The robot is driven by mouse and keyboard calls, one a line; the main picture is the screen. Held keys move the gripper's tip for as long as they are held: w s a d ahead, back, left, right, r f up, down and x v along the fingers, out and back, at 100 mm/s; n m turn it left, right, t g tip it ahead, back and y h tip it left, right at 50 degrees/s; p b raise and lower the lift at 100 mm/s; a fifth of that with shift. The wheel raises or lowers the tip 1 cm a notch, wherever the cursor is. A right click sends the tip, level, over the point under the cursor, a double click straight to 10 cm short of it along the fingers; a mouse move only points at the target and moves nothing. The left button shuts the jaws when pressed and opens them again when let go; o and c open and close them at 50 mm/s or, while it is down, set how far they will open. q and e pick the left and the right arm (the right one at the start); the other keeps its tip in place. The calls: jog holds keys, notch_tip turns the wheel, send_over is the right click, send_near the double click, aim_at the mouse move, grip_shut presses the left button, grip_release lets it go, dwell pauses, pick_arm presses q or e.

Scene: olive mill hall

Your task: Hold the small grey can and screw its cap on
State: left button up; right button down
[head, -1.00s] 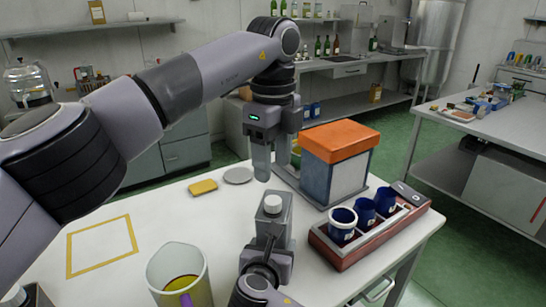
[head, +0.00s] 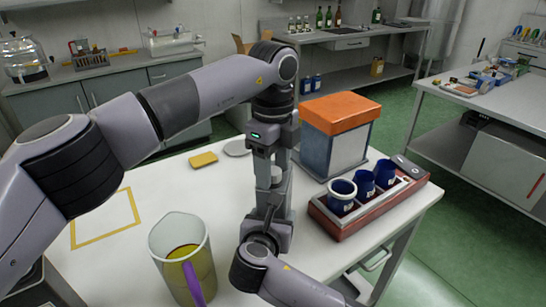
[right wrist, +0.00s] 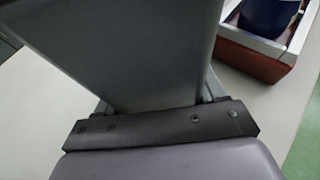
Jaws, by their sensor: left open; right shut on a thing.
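The small grey can (head: 267,202) stands upright near the table's front, mostly covered by my grippers. My right gripper (head: 268,215) is shut on it from the front. In the right wrist view the can's grey side (right wrist: 160,50) fills the upper middle. The pale cap (head: 276,172) shows at the top of the can; I cannot tell how tightly it sits. My left gripper (head: 272,168) points down from above, open, with its fingers on either side of the cap. Whether they touch it is hidden.
A red tray (head: 345,255) with blue cups (head: 364,185) stands to the right, before an orange-lidded box (head: 340,115). A clear jug (head: 182,255) with yellow liquid is at the front left. A yellow sponge (head: 204,159) and grey disc (head: 237,148) lie behind.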

pick_arm(q)
grip_shut()
jog(key=m, duration=1.9)
jog(key=shift+m, duration=0.4)
jog(key=m, duration=0.4)
jog(key=shift+m, duration=0.3)
jog(key=m, duration=0.4)
jog(key=shift+o, duration=0.6)
grip_release()
